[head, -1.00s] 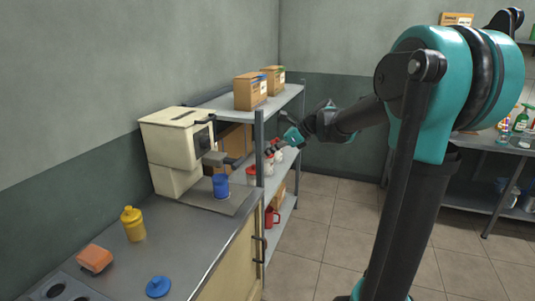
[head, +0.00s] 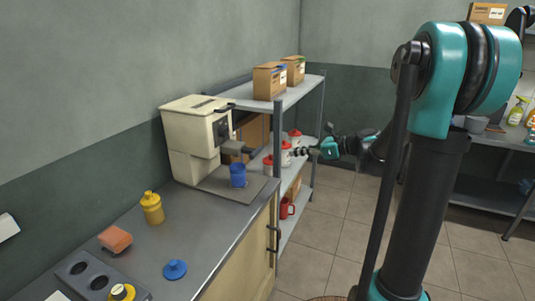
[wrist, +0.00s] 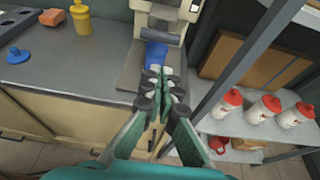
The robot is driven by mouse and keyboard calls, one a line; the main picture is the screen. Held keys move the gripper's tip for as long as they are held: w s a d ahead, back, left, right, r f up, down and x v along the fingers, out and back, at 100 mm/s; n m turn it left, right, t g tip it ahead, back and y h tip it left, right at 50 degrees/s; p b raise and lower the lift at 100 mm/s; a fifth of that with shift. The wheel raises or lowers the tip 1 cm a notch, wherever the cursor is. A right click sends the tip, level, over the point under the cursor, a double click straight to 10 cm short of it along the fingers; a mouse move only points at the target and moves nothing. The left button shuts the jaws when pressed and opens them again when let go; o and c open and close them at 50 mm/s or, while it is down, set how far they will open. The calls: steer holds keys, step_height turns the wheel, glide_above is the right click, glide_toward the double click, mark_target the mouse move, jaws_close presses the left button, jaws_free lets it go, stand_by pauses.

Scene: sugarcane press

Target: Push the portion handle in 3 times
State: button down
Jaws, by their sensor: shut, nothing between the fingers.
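The cream press (head: 190,140) stands on the counter against the wall. Its dark portion handle (head: 236,148) sticks out from the front towards the right. A blue cup (head: 238,175) stands below the handle on the press's base plate; the cup also shows in the wrist view (wrist: 155,54). My gripper (head: 296,152) is to the right of the handle, apart from it, roughly level with it and pointing at the press. In the wrist view my gripper (wrist: 165,72) is shut and empty, its fingertips together and overlapping the cup in the picture.
A metal shelf rack (head: 279,200) stands right beside the counter, with white red-capped bottles (head: 287,156) and cardboard boxes (head: 269,82). A yellow bottle (head: 152,209), an orange sponge-like block (head: 115,239) and a blue lid (head: 175,269) lie left along the counter. The floor is open.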

mark_target(258, 151)
steer(key=shift+s+d+t+y, duration=0.4)
steer(key=shift+s+d+y, duration=0.25)
steer(key=shift+d, duration=0.25)
steer(key=x, duration=1.4)
steer(key=x, duration=0.4)
steer(key=shift+a+r, duration=0.15)
steer(key=shift+r, duration=0.25)
